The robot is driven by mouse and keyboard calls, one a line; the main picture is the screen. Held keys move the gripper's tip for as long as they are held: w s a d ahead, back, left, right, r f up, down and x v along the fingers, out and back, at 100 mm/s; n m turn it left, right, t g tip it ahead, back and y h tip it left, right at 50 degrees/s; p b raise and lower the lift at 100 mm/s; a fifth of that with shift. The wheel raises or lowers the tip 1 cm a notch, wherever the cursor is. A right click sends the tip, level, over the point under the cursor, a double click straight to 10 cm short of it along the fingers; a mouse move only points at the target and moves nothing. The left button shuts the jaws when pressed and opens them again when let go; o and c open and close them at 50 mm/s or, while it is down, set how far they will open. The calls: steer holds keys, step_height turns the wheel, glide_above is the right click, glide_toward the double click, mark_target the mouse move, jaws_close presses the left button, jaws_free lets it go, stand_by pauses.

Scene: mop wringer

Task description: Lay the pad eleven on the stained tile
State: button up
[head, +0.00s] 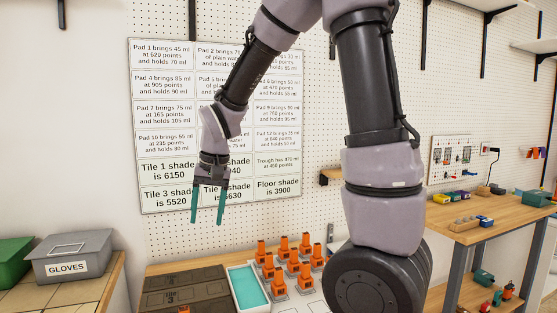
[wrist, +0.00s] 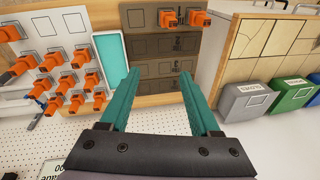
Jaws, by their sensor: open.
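My gripper (head: 208,220) hangs in the air in front of the wall chart, above the bench, with its teal fingers apart and nothing between them. The fingers also show in the wrist view (wrist: 160,78). Dark brown tiles (head: 185,278) lie in a column on the bench and show again in the wrist view (wrist: 155,46). Several orange-handled pads (head: 291,266) stand on a pale board right of the trough. Two more orange handles (wrist: 184,18) are at the tiles' far end in the wrist view. I cannot read which pad is eleven or tell which tile is stained.
A turquoise trough (head: 248,290) lies between tiles and pads. The chart (head: 165,115) reads tile 1 shade 6150, tile 3 shade 5520, floor shade 3900; my arm hides the pad 11 entry. A grey GLOVES box (head: 70,257) and green box (head: 14,262) stand left.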

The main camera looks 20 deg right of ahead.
steer(key=s+d+r+m+t, duration=0.2)
steer(key=s+d+r+t, duration=0.3)
steer(key=s+d+r, duration=0.7)
steer(key=d+r, duration=0.3)
steer(key=shift+s+r+t, duration=0.3)
steer(key=shift+r, duration=0.05)
steer(key=shift+d, duration=0.1)
